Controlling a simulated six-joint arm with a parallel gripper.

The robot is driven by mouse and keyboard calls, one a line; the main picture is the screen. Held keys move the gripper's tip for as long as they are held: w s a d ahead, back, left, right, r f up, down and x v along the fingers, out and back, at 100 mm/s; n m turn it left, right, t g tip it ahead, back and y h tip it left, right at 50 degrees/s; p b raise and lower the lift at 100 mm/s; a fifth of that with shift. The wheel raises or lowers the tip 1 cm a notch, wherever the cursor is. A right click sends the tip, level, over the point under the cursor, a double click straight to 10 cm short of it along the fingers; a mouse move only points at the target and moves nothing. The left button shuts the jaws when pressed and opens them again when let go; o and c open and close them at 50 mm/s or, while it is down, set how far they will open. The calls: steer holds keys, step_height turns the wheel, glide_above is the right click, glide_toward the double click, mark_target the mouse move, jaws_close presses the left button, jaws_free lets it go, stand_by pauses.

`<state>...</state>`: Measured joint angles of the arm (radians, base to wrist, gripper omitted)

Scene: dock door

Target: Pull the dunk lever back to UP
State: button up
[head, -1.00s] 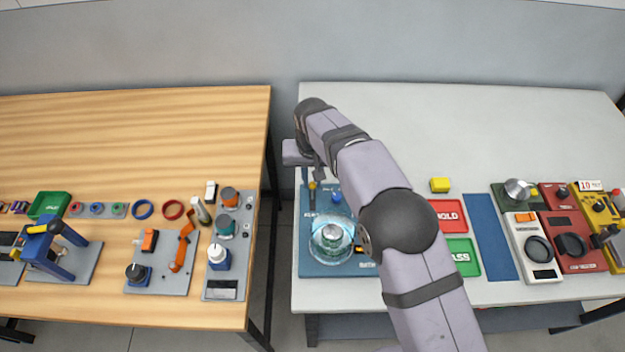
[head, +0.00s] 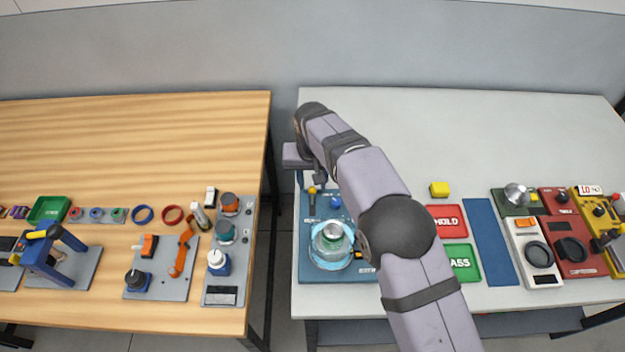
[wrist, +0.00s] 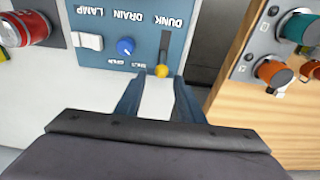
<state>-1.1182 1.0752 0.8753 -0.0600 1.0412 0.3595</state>
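The dunk lever has a yellow knob (wrist: 162,71) in a dark slot on the blue panel (wrist: 150,25). Its knob also shows in the head view (head: 311,190), at the slot's back end, nearest my gripper. My gripper (wrist: 158,90) is open, its two blue-grey fingers spread apart. The knob lies just beyond the fingertips, in line with the gap; nothing is held. The clear water tank (head: 331,262) stands on the panel's front part. A silver and green piece (head: 333,234) shows in it. The lever's small end labels are unreadable.
A blue drain knob (wrist: 126,46) and white lamp switch (wrist: 90,41) sit beside the lever. A yellow block (head: 440,189), red HOLD tray (head: 446,221) and green tray (head: 461,262) lie to the right. A gap separates this table from the wooden table (head: 130,120).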

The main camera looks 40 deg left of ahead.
mark_target(313, 188)
steer(key=shift+s+d+r+b, duration=0.15)
steer(key=shift+r+b, duration=0.25)
steer(key=shift+r, duration=0.8)
steer(key=shift+s+d+r+b, duration=0.1)
steer(key=shift+r+b, duration=0.35)
steer(key=shift+r, duration=0.75)
steer(key=shift+s+d+r+b, duration=0.15)
steer(key=shift+r+b, duration=0.25)
steer(key=shift+r, duration=0.8)
steer(key=w+d+r+m, duration=0.1)
steer(key=w+d, duration=0.4)
steer(key=d, duration=0.3)
steer(key=w+d+m, duration=0.2)
steer(key=w+d, duration=0.3)
steer(key=d, duration=0.4)
steer(key=w+d+m+h, duration=0.1)
steer(key=d+m, duration=0.1)
steer(key=d, duration=1.3)
steer(key=s+d+f+m, duration=0.2)
steer(key=s+d, duration=0.6)
steer(key=d, duration=0.2)
steer(key=s+d+f+m+g, duration=0.1)
steer(key=s+d+f+m, duration=0.1)
steer(key=s+d, duration=0.6)
steer(key=shift+d+f, duration=0.4)
steer(key=shift+d, duration=1.4)
